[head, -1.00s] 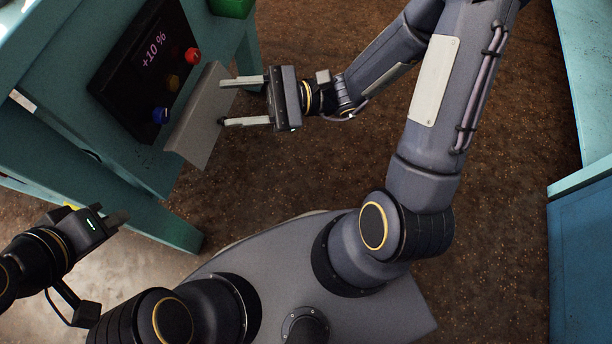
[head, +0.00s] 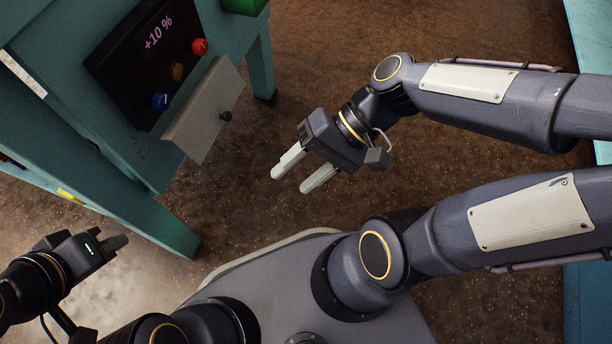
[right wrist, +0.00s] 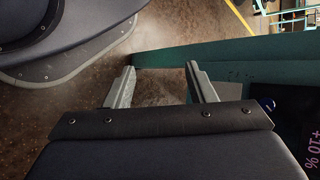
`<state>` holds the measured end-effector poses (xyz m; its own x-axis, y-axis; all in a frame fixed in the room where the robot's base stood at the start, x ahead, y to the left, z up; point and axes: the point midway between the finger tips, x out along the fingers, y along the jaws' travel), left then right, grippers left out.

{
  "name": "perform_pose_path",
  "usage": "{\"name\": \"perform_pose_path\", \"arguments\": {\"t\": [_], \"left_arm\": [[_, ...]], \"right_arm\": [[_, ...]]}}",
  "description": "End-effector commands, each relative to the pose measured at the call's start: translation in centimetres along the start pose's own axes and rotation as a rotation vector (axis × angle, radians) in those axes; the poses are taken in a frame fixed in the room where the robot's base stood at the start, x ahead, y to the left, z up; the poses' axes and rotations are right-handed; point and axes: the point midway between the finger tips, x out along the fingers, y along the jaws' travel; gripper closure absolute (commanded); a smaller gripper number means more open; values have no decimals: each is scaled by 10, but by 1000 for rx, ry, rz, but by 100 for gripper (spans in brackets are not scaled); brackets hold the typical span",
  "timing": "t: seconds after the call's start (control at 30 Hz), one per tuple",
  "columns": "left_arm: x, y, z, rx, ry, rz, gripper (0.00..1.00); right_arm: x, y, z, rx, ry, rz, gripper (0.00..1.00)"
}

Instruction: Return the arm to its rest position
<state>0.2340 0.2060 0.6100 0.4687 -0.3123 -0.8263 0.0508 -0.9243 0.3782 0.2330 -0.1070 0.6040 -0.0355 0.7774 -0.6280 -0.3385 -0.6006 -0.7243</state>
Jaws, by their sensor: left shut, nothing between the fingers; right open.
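My right gripper (head: 304,177) is open and empty in the head view, held over bare floor to the right of the teal bench. Its two pale fingers point down and left. In the right wrist view the fingers of my right gripper (right wrist: 160,88) stand apart with only floor and a bench edge between them. My left gripper (head: 122,242) is dark, shut and empty at the lower left of the head view, beside the bench's near leg.
The teal bench (head: 110,150) carries a black panel (head: 150,60) reading "+10 %" with red, yellow and blue knobs. A grey flap (head: 205,110) with a dark knob sticks out beside it. A blue-teal unit (head: 590,300) stands at the right. Floor between is clear.

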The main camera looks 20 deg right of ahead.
Motion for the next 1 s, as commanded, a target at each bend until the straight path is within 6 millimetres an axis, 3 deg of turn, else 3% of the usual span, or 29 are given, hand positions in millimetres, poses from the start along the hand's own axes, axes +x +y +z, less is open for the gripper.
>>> {"name": "perform_pose_path", "arguments": {"t": [0.23,0.8,1.0], "left_arm": [[3,-2,2,0,0,0,100],[3,-1,2,0,0,0,100],[1,-1,1,0,0,0,100]], "right_arm": [[-4,12,-2,-51,64,55,50],[-5,12,-2,-55,68,59,50],[-22,26,-4,-154,205,158,50]]}}
